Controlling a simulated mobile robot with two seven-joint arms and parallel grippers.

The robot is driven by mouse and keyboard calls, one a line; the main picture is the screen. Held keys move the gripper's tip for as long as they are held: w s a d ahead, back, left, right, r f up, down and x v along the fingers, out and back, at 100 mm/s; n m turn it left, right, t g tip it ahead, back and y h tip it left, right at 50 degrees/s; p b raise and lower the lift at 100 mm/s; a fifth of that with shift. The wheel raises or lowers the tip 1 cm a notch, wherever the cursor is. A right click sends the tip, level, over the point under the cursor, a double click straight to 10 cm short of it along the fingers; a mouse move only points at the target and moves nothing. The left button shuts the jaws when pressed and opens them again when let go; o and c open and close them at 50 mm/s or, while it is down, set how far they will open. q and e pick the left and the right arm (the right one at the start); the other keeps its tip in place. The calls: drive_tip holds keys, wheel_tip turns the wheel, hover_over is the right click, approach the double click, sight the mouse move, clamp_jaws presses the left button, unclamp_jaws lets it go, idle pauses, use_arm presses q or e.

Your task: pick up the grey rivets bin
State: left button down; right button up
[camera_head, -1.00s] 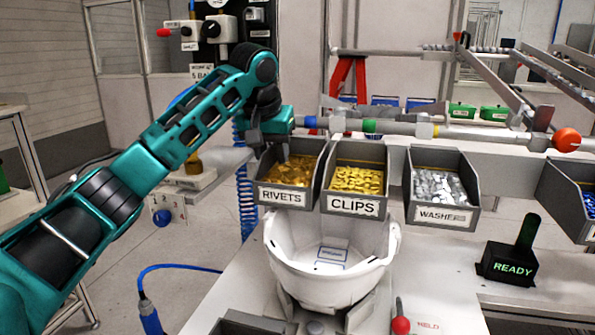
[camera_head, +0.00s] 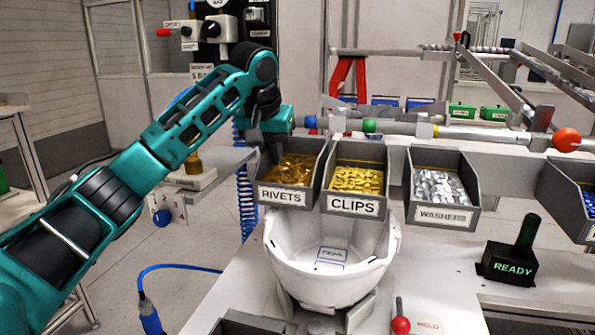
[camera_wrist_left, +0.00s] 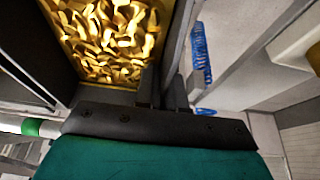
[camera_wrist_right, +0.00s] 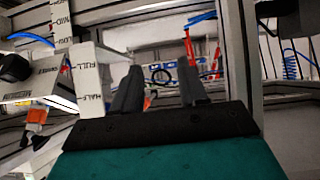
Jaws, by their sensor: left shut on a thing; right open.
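The grey rivets bin (camera_head: 282,196) hangs at the left end of the bin row, full of gold pieces, with a RIVETS label on its front. My left gripper (camera_head: 275,152) reaches down at its left rear. In the left wrist view, the fingers (camera_wrist_left: 163,90) are shut on the side wall of the rivets bin (camera_wrist_left: 178,40), with gold pieces inside to the left. The head view partly hides the fingertips. My right gripper (camera_wrist_right: 160,90) shows only in its wrist view, open, with nothing between its fingers.
The clips bin (camera_head: 352,206) is close beside the rivets bin on the right, then the washers bin (camera_head: 443,216). A white helmet shell (camera_head: 330,285) stands below. A rail with coloured knobs (camera_head: 400,129) runs behind. A black READY block (camera_head: 510,264) stands at right.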

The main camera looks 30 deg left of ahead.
sight(264, 152)
use_arm(q)
drive_tip(key=shift+r, duration=0.2)
drive_tip(key=shift+r, duration=1.3)
drive_tip(key=shift+s+d+f+b, duration=0.15)
drive_tip(key=shift+s+b, duration=0.15)
drive_tip(key=shift+s, duration=0.3)
drive_tip(key=shift+s+d+r+b, duration=0.15)
drive_tip(key=shift+s+b, duration=0.15)
drive_tip(key=shift+s, duration=0.45)
drive_tip(key=shift+s+d+p, duration=0.25)
drive_tip(key=shift+s+p, duration=0.4)
drive_tip(key=shift+s, duration=0.35)
drive_tip(key=shift+s+d, duration=0.2)
drive_tip(key=shift+s, duration=0.65)
drive_tip(key=shift+s+d, duration=0.2)
drive_tip(key=shift+s, duration=0.6)
drive_tip(key=shift+s+d, duration=0.2)
drive_tip(key=shift+s, duration=0.65)
